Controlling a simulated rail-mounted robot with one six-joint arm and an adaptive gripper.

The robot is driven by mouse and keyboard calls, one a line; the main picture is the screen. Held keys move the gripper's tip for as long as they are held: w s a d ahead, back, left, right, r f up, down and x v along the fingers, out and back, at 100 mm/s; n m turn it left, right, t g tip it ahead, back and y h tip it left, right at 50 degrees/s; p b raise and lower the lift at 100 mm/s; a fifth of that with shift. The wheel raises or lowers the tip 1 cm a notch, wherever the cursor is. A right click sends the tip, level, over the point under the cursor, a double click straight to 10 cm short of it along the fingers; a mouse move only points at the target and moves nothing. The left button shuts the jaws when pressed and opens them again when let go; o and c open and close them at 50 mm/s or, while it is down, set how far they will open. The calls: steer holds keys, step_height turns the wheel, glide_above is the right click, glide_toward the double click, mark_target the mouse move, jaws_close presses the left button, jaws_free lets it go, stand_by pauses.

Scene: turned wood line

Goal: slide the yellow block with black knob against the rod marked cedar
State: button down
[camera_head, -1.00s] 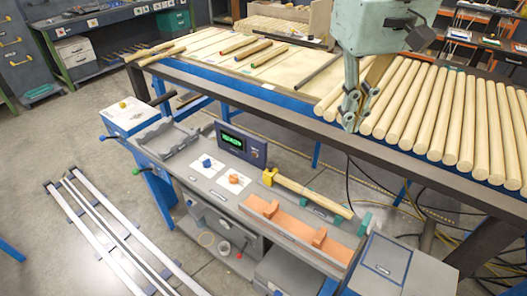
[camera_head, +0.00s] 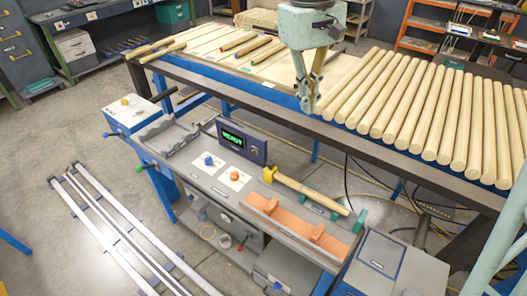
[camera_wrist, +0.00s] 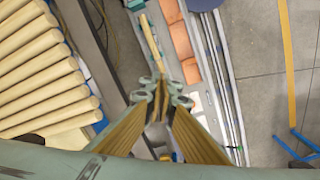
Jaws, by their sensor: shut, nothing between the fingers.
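The yellow block (camera_head: 269,174) stands at the left end of a pale rod (camera_head: 308,192) lying in a fixture on the grey bench. It appears to touch or nearly touch the rod's end; I cannot tell which. Its black knob is too small to make out. No cedar marking is readable on the rod. My gripper (camera_head: 309,108) is shut and empty, pointing down, well above and behind the fixture in the head view. In the wrist view my gripper (camera_wrist: 161,98) hides whatever lies at the pale rod's (camera_wrist: 150,42) near end.
An orange-lined tray (camera_head: 338,246) lies in front of the rod. A display (camera_head: 240,142) reading READY and white cards with blue (camera_head: 208,161) and orange (camera_head: 235,175) knobs stand to the left. A table of several pale rods (camera_head: 440,110) is behind, its dark front edge (camera_head: 385,153) raised above the bench.

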steer(key=n+g+p, duration=0.1)
steer(key=n+p, duration=0.1)
steer(key=p, duration=0.2)
glide_above(270, 171)
steer(key=d, duration=0.3)
step_height(270, 171, down, 8)
steer(key=w+a+f+n+h+p, duration=0.1)
steer(key=w+a+f, duration=0.2)
steer(key=f, duration=0.3)
steer(key=w+a+f+n+g+p, duration=0.1)
steer(key=w+a+f+p, duration=0.1)
steer(key=f, duration=0.5)
steer(key=w+a, duration=0.1)
steer(key=a, duration=0.1)
steer(key=shift+a+g+h, duration=0.3)
steer(key=shift+a+h, duration=0.05)
steer(key=shift+h, duration=0.05)
steer(key=shift+s, duration=0.1)
steer(key=shift+x, duration=4.95)
steer(key=shift+d, duration=0.15)
